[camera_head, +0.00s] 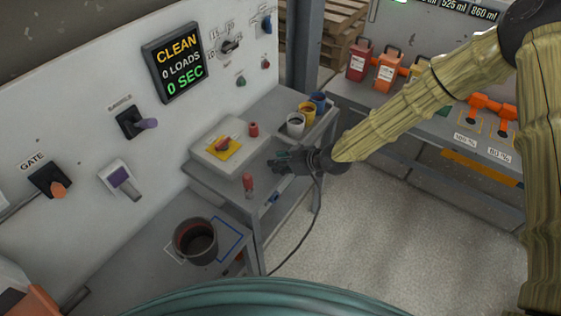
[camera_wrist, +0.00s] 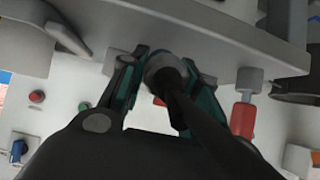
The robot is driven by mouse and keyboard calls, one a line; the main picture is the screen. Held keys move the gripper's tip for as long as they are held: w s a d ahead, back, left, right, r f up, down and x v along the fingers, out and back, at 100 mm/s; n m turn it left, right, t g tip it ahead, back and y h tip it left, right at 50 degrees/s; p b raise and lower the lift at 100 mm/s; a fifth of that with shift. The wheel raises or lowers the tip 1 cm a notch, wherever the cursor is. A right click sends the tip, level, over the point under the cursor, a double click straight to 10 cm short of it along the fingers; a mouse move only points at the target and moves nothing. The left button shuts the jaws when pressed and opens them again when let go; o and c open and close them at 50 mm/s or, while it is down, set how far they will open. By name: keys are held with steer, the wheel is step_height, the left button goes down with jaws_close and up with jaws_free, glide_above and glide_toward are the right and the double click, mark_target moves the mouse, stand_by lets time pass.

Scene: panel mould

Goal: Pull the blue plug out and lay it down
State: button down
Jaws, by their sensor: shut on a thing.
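My gripper (camera_head: 277,161) is beside the side table, near its right edge in the head view. In the wrist view its two teal-edged fingers (camera_wrist: 164,60) are closed around a round, blue-grey plug end (camera_wrist: 160,72). A black cable (camera_wrist: 192,108) runs from it back under my gripper. In the head view the cable (camera_head: 313,205) hangs down toward the floor; the plug itself is hidden by my fingers there. A small blue fitting (camera_head: 270,200) shows on the table's side below. I cannot tell whether the plug is seated in anything.
A red-and-grey piece (camera_head: 248,182) stands near the table edge, close to my gripper. A white box with a yellow patch (camera_head: 208,158) and several cups (camera_head: 296,124) stand on the table. A dark pot (camera_head: 196,241) is on the lower bench. Floor at right is clear.

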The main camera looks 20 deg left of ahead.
steer(key=c, duration=1)
jaws_free()
steer(key=shift+o, duration=0.2)
steer(key=v, duration=1.2)
